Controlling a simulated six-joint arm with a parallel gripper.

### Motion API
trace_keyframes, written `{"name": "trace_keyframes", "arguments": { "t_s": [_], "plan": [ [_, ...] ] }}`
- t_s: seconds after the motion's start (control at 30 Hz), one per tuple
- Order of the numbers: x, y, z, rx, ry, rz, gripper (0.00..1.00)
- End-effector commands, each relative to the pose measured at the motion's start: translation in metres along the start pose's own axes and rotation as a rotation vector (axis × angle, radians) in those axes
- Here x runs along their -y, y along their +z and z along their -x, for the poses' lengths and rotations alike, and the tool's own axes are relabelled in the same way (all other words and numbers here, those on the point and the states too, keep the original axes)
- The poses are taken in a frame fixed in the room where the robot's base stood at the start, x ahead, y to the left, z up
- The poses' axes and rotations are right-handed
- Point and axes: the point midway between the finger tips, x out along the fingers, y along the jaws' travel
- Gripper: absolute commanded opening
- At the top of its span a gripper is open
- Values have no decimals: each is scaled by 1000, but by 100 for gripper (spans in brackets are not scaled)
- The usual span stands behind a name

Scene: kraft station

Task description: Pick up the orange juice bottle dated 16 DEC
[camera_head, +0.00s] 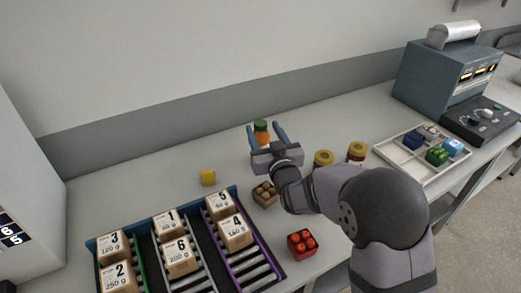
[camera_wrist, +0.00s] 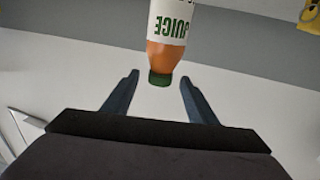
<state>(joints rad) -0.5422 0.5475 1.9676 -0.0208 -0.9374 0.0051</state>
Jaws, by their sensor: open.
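An orange juice bottle (camera_head: 261,137) with a green cap stands on the table, partly hidden behind my gripper (camera_head: 265,127). In the wrist view the bottle (camera_wrist: 165,55) appears upside down, with a white label reading "JUICE" in green. Its green cap is framed between my two dark fingertips (camera_wrist: 160,77), with gaps on both sides. My gripper is open and not closed on the bottle. No date is readable on the visible part of the label, and the bottle's far end is cut off by the frame.
Two yellow-lidded jars (camera_head: 323,158) (camera_head: 356,151) stand right of my gripper. A yellow cube (camera_head: 208,177), brown block (camera_head: 265,194) and red block (camera_head: 301,244) lie nearby. Numbered boxes (camera_head: 180,256) sit on roller lanes at front left. A white divided tray (camera_head: 398,150) and a machine (camera_head: 440,75) are right.

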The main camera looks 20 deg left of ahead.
Motion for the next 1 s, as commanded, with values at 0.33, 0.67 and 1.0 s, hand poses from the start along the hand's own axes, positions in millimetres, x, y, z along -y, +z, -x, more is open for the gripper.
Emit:
{"name": "trace_keyframes", "arguments": {
  "t_s": [0.33,0.67,1.0],
  "plan": [
    [0,-1,-12,-8,6,-8,52],
    [0,0,-23,-7,6,-7,52],
    [1,4,-50,-5,5,-7,52]
  ]
}}
